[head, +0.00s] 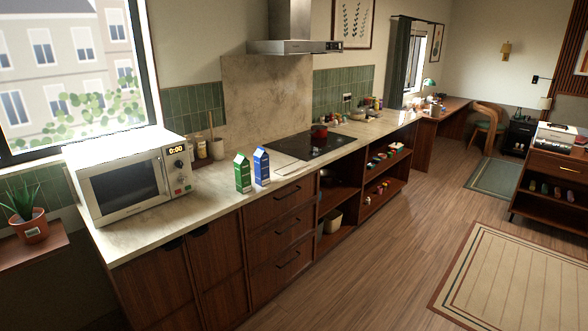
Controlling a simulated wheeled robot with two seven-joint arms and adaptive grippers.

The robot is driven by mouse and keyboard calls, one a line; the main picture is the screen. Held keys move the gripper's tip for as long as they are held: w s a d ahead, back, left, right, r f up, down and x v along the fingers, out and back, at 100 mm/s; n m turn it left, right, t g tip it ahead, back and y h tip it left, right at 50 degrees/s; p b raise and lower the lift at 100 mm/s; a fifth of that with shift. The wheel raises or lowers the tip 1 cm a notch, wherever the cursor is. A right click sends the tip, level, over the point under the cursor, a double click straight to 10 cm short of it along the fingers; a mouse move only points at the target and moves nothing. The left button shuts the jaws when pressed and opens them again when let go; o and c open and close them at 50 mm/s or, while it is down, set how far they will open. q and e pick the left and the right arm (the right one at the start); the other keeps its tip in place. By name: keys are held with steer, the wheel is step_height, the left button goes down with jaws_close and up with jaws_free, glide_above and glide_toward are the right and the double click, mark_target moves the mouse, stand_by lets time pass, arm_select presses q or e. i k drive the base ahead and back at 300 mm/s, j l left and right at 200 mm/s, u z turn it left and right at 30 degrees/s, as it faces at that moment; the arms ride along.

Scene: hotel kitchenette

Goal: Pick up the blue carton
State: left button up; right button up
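A blue carton (261,167) with a white gabled top stands upright on the light stone counter (215,198), near its front edge. A green carton (243,174) of similar shape stands just to its left. The two are very close, and I cannot tell whether they touch. Neither of my grippers shows in the head view.
A white microwave (128,178) stands on the counter to the left. A black cooktop (306,146) with a red pot (319,132) lies to the right. Small jars (200,147) and a utensil holder (216,148) stand behind. The wooden floor (385,235) in front is clear.

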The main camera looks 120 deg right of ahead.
mark_target(261, 159)
steer(key=z, duration=3.85)
steer(key=i+l, duration=0.1)
steer(key=i, duration=0.1)
